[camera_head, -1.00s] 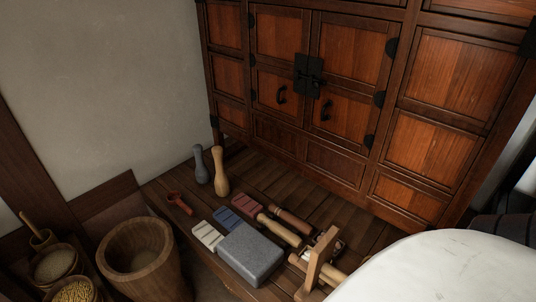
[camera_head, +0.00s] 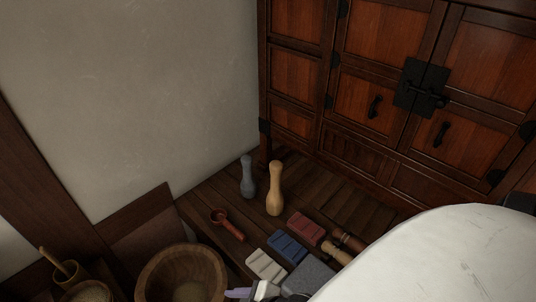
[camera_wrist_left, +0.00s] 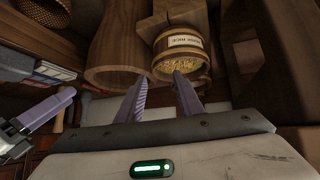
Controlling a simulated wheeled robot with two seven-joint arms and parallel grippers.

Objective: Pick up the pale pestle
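The pale pestle (camera_head: 275,190) is light wood and stands upright on the dark plank floor in the head view. A grey pestle (camera_head: 248,178) stands upright just left of it. My left gripper (camera_wrist_left: 161,88) is open and empty in the left wrist view. A gripper that looks like my right one (camera_wrist_left: 52,108) shows at the left of the wrist view. A purple fingertip (camera_head: 238,293) shows at the bottom of the head view, well short of the pestle.
The wooden mortar (camera_head: 150,273) and the grain tub (camera_wrist_left: 182,42) are near my left gripper. A red-brown scoop (camera_head: 229,225), a red block (camera_head: 306,228), a blue block (camera_head: 287,247) and a cream block (camera_head: 266,265) lie before the pestles. A wooden cabinet (camera_head: 375,110) stands behind.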

